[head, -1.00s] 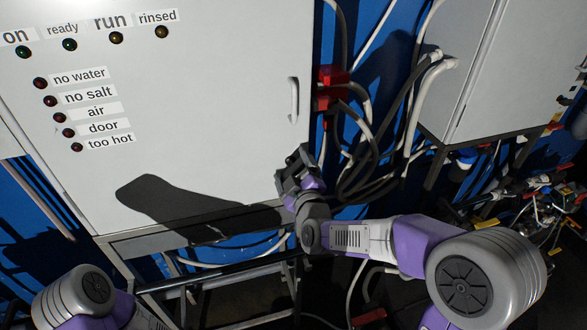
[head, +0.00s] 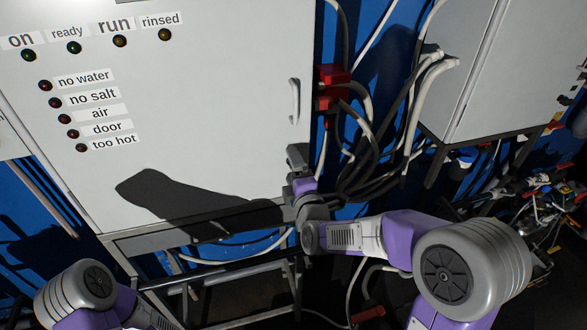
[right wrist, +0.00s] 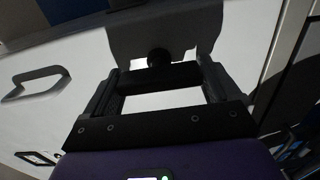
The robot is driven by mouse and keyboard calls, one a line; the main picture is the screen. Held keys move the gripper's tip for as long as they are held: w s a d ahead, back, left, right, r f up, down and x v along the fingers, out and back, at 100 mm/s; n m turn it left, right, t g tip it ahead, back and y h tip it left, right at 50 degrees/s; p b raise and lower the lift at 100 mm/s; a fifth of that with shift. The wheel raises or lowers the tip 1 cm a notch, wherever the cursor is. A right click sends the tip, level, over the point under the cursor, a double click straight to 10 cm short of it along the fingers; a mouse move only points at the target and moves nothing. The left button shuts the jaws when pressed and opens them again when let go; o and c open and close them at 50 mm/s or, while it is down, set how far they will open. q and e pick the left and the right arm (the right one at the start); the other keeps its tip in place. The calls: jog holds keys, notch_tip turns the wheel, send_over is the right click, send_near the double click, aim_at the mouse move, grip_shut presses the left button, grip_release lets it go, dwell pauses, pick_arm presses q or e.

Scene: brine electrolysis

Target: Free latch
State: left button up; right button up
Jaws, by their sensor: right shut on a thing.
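The latch shows in the right wrist view as a dark round knob (right wrist: 159,58) on the pale cabinet door, in my own gripper's shadow. My right gripper (right wrist: 160,82) has its fingers on either side of a dark piece at this knob and is shut on it. In the head view my right gripper (head: 297,158) is at the lower right edge of the cabinet door (head: 210,110), below the door handle (head: 294,100). The latch is hidden behind the gripper there. My left gripper is out of view; only part of the left arm shows at bottom left.
The door carries labelled indicator lamps (head: 82,147) at left. A red box (head: 332,86) with hanging hoses (head: 375,150) is close to the right of the gripper. A second grey cabinet (head: 500,80) stands at right. A dark rail (head: 215,272) runs below the door.

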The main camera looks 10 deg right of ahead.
dwell(0.6)
jog(key=o, duration=0.8)
jog(key=shift+s, duration=0.1)
jog(key=s, duration=0.7)
jog(key=shift+s+d, duration=0.1)
jog(key=shift+s, duration=0.1)
